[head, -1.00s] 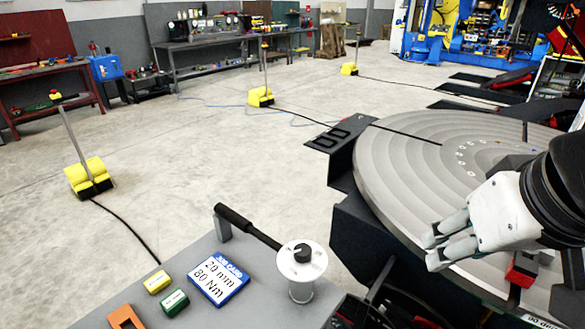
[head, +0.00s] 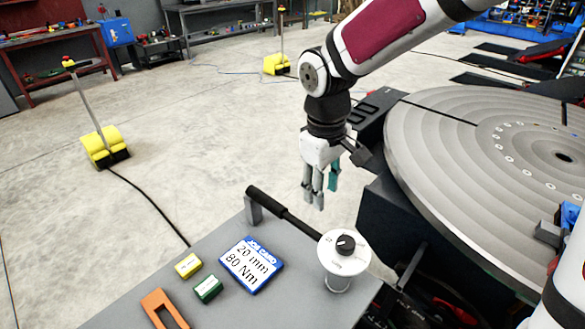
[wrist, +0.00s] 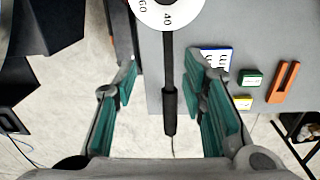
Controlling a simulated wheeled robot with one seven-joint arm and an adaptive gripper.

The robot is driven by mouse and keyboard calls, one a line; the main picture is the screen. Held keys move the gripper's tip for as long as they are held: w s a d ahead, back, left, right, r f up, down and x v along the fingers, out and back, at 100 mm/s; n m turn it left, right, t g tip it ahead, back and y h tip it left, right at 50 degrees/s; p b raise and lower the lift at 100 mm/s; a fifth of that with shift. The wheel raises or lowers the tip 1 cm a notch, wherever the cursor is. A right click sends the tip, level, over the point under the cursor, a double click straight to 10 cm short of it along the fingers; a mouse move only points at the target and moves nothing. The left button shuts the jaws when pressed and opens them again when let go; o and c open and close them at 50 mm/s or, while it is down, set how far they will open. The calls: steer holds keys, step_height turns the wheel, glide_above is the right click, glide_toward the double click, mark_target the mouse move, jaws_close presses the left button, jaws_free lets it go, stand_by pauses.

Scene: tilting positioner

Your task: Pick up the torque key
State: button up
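The torque key appears as a black bar with a thicker black grip (head: 272,203) at one end. The grip end rests on a small grey post on the grey table, and the other end meets a white dial (head: 344,252) with a black knob. In the wrist view the grip (wrist: 170,112) points down the picture, with the dial (wrist: 166,8) at the top edge. My gripper (head: 316,192) points down above and behind the key. In the wrist view my gripper (wrist: 167,92) is open, with green finger pads apart on either side of the bar, not visibly touching it.
The table (head: 215,235) also holds a blue-edged job card (head: 251,264) reading 20 mm, 80 Nm, a yellow block (head: 188,265), a green block (head: 208,288) and an orange frame (head: 164,310). A large round grey turntable (head: 450,180) stands at the right.

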mark_target(308, 228)
steer(key=shift+n+y, duration=0.3)
steer(key=shift+n, duration=0.1)
steer(key=f, duration=0.5)
steer(key=w+a+f, duration=0.1)
steer(key=f, duration=0.4)
steer(key=a+f, duration=0.1)
steer(key=f, duration=0.4)
steer(key=shift+w+a, duration=0.2)
steer(key=shift+w, duration=0.05)
jaws_close()
